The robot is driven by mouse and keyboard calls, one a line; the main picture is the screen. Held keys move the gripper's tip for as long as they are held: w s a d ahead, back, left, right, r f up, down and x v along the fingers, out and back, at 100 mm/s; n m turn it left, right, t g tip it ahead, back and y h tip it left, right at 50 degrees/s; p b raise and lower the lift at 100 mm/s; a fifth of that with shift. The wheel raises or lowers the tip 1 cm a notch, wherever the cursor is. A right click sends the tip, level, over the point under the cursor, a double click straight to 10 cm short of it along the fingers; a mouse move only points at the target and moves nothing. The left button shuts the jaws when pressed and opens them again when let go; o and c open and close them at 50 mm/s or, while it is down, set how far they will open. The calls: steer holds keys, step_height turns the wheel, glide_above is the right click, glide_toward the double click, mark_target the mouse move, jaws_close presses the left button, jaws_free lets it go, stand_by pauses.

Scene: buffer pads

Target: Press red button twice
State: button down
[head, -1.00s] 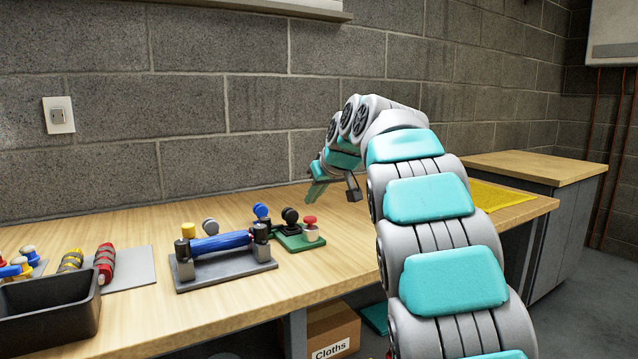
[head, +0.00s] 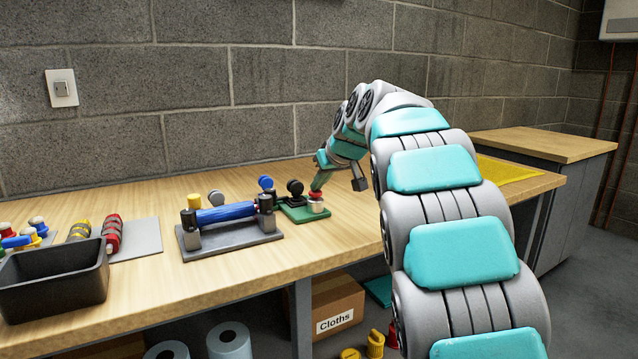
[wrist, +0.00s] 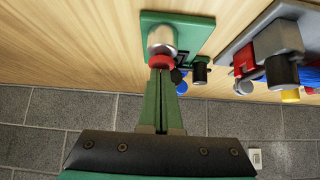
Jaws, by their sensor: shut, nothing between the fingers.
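The red button (head: 316,195) tops a silvery cylinder on a green base plate (head: 299,214) on the workbench. In the wrist view the red button (wrist: 161,61) shows at the upper middle, on the silvery cylinder (wrist: 162,41). My gripper (head: 320,182) points down just above the button in the head view. In the wrist view my gripper (wrist: 159,74) has its green fingers together, with their tips at the edge of the red cap. They touch it or nearly do; I cannot tell whether the button is pushed down.
Beside the button on the green plate stands a black knob (head: 295,187). A grey fixture with a blue roller (head: 225,212) lies left of it. A black bin (head: 53,283) stands at the far left.

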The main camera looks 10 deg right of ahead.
steer(key=shift+f, duration=0.6)
step_height(320, 180, up, 4)
steer(key=shift+r+p, duration=0.25)
steer(key=shift+p, duration=0.6)
steer(key=b+v, duration=0.1)
steer(key=v, duration=0.9)
steer(key=shift+a+f, duration=0.1)
